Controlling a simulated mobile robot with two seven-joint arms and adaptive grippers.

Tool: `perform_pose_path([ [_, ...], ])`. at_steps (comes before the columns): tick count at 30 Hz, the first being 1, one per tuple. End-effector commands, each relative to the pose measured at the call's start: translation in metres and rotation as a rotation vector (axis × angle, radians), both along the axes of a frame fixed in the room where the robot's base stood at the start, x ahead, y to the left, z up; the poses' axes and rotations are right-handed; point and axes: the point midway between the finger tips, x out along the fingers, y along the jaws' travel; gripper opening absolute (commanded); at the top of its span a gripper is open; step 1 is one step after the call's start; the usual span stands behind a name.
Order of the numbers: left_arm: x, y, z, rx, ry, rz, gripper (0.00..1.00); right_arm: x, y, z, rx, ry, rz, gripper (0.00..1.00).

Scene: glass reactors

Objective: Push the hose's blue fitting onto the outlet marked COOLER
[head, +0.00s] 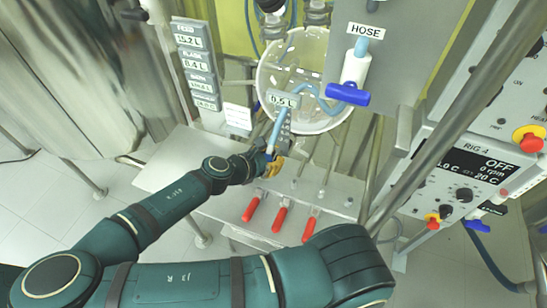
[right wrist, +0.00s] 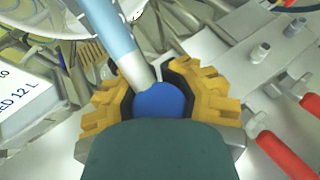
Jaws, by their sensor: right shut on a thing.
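The light-blue hose (head: 275,132) runs down from the region of the glass vessel to my right gripper (head: 274,165). In the right wrist view, the hose (right wrist: 108,28) ends in a grey sleeve and the blue fitting (right wrist: 160,101). The yellow fingers of my right gripper (right wrist: 160,88) are shut on the blue fitting, one on each side. The gripper is over the back part of the pale bench, behind the red levers. I can read no COOLER marking in either view. My left gripper is not in view.
Several red levers (head: 279,218) stand at the bench's front. Metal stubs (right wrist: 263,52) show beside them in the right wrist view. The glass vessel (head: 318,112) is behind, with a HOSE-labelled panel (head: 382,25) and blue handle (head: 348,94). The RIG 4 control box (head: 470,172) is at the right.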

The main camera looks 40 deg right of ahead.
Motion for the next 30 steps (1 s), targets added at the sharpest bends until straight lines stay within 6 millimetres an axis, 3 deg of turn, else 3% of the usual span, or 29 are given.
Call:
perform_pose_path([
  [17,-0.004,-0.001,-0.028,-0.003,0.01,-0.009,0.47,0.0,0.0,-0.021,0.0,-0.001,0.0,0.0],
  [22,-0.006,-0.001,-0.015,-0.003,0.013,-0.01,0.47,0.0,0.0,-0.022,0.0,0.002,0.001,0.0],
  [30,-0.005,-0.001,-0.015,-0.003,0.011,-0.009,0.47,0.0,0.0,-0.032,0.001,0.001,0.0,0.0],
])
